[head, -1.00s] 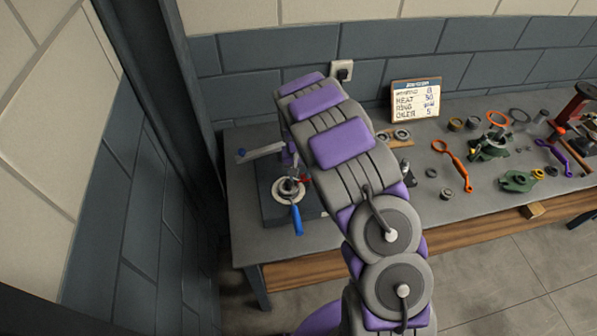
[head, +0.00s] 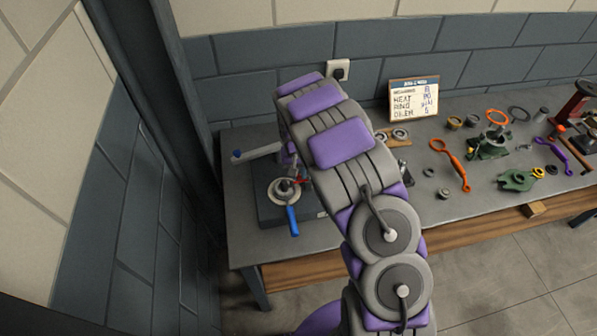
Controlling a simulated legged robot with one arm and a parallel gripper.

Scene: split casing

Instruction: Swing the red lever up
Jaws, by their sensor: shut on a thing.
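The red lever (head: 301,181) shows as a small red piece beside the round metal fitting (head: 284,190) on a dark square base (head: 262,211) at the left end of the bench. Most of the lever is hidden behind my arm, so its exact angle is hard to tell. My gripper (head: 293,170) is at the lever, largely covered by my own arm, and is shut on it. A blue-handled lever (head: 292,221) points down toward the front from the fitting. Another lever, grey with a blue end (head: 238,155), reaches out to the left.
The bench (head: 240,240) stands against a tiled wall, with a dark post (head: 181,90) close on its left. A sign board (head: 414,100) stands at the back.

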